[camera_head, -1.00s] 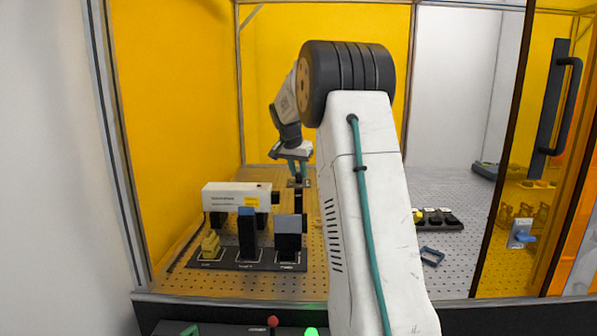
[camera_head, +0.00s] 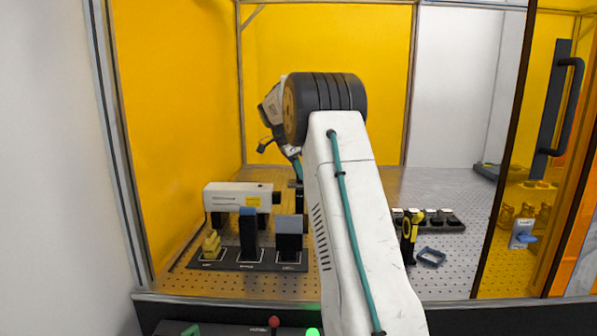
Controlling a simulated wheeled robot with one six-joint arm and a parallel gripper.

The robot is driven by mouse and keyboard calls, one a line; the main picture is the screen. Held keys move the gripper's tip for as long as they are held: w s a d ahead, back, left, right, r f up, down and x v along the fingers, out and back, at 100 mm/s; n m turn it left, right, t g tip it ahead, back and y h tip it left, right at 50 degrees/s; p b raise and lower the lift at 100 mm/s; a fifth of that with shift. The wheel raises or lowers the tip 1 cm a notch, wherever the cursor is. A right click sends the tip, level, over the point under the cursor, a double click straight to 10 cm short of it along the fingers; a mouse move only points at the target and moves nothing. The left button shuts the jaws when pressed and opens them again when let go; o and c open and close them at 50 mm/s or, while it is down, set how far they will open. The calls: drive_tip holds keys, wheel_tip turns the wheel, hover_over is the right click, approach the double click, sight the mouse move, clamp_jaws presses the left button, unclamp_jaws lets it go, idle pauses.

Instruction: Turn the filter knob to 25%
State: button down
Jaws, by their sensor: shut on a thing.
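A dark upright mount (camera_head: 298,198) stands on the perforated bench behind the white laser-like box; the filter knob appears to be at its top, but its scale and pointer are too small to read. My gripper (camera_head: 297,167) has teal fingers and reaches down to the top of this mount. It is shut on what appears to be the knob. My own arm covers the right side of the fingers and the area behind, so the contact is partly hidden.
A white box (camera_head: 237,197) stands left of the mount. In front, a black tray (camera_head: 222,265) holds a yellow piece (camera_head: 211,244) and two dark blocks. At right are a yellow-and-black tool (camera_head: 408,238), a blue frame (camera_head: 431,257) and a dark rack (camera_head: 446,219).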

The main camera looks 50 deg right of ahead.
drive_tip(key=shift+m, duration=0.5)
drive_tip(key=c, duration=1.2)
unclamp_jaws()
drive_tip(key=v, duration=0.7)
drive_tip(key=shift+r, duration=0.4)
drive_tip(key=shift+w, duration=0.15)
